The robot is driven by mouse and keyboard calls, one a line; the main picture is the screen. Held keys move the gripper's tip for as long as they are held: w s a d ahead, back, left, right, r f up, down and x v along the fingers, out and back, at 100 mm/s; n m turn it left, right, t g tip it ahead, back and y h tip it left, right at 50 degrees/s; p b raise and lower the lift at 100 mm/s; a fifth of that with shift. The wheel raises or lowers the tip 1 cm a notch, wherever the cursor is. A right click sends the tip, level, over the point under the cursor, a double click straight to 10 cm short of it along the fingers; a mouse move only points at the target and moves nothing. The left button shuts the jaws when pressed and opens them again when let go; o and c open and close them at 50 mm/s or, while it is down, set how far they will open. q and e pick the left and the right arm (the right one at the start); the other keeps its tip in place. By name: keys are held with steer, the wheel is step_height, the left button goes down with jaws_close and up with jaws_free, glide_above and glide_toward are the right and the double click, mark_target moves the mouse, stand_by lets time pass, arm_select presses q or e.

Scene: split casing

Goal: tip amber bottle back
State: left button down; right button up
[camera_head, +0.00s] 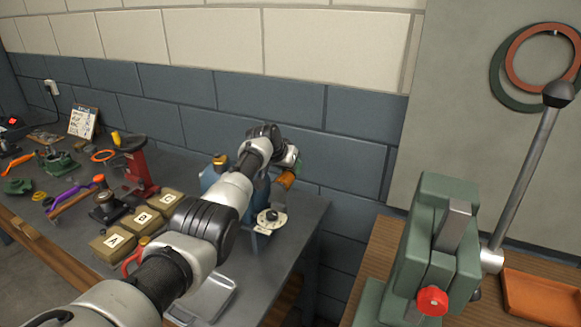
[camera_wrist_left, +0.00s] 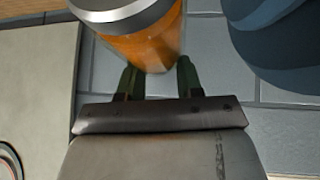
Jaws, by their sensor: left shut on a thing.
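The amber bottle (camera_head: 286,180) shows in the head view beyond the far end of my left arm, tilted and off the table. Part of it is hidden by the wrist. My left gripper (camera_head: 296,166) is shut on it. In the left wrist view the orange body of the amber bottle (camera_wrist_left: 150,48), with a grey metallic band, fills the top middle. The two dark green fingers of my left gripper (camera_wrist_left: 158,80) stand at its sides. My right gripper is not in view.
A blue container (camera_head: 210,178) stands behind my left arm, close to the bottle. A white disc with a black knob (camera_head: 270,218) is below it. Boxes marked A, B, C (camera_head: 140,220), a metal tray (camera_head: 212,298) and a red stand (camera_head: 140,170) are nearby. A green press (camera_head: 430,250) stands right.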

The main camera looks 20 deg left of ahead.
arm_select(q)
steer(key=shift+d+f, duration=0.15)
steer(key=shift+f, duration=1.05)
steer(key=c, duration=1.1)
jaws_free()
steer(key=o, duration=0.4)
steer(key=shift+w, duration=0.1)
steer(key=shift+c, duration=0.2)
steer(key=shift+s+a+r, duration=0.2)
steer(key=shift+r, duration=0.4)
steer(key=shift+s+a+r, duration=0.15)
steer(key=shift+s+r, duration=0.25)
steer(key=shift+r, duration=0.15)
steer(key=b+v, duration=0.1)
steer(key=v, duration=0.7)
steer(key=shift+s+r, duration=0.1)
steer(key=shift+s, duration=0.1)
